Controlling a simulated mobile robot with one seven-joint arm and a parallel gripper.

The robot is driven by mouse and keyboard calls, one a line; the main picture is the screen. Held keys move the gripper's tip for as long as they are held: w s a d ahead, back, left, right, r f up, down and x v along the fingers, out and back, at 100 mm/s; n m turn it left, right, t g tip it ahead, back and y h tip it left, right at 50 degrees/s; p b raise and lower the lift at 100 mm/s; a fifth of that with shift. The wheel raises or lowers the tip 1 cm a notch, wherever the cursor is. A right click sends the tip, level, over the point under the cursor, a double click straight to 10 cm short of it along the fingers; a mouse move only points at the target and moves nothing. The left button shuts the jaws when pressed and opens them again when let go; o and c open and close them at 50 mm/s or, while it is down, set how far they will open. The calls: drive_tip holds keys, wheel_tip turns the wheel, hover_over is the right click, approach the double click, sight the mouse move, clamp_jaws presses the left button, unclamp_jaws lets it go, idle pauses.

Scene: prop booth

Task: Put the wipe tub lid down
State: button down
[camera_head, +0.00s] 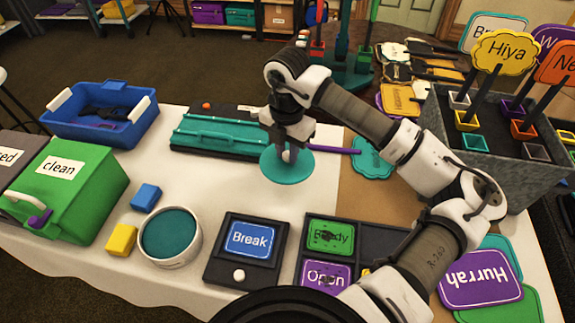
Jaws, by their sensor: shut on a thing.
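The wipe tub lid (287,172) is a flat, round teal disc with a small white knob at its middle. My gripper (288,150) is above it, shut on the knob, and the fingertips partly cover it. The lid is level, at or just above the white tablecloth; I cannot tell whether it touches. The wipe tub (158,259) is a round white container with a teal inside, standing at the front left of the table. The lid is well apart from it, to the right and farther back.
Yellow (122,240) and blue (146,197) blocks stand near the tub, beside a green box (85,195). White cloth between tub and lid is clear.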

sight(287, 168)
drive_tip(key=shift+f+p, duration=0.3)
drive_tip(key=shift+f, duration=2.95)
drive_tip(key=shift+f, duration=0.2)
drive_tip(key=c, duration=1.3)
unclamp_jaws()
drive_tip(key=shift+r, duration=0.1)
drive_tip(key=shift+o, duration=0.2)
drive_tip(key=shift+r, duration=0.25)
wheel_tip(287, 168, up, 12)
drive_tip(key=shift+f+b, duration=0.1)
drive_tip(key=shift+b, duration=0.9)
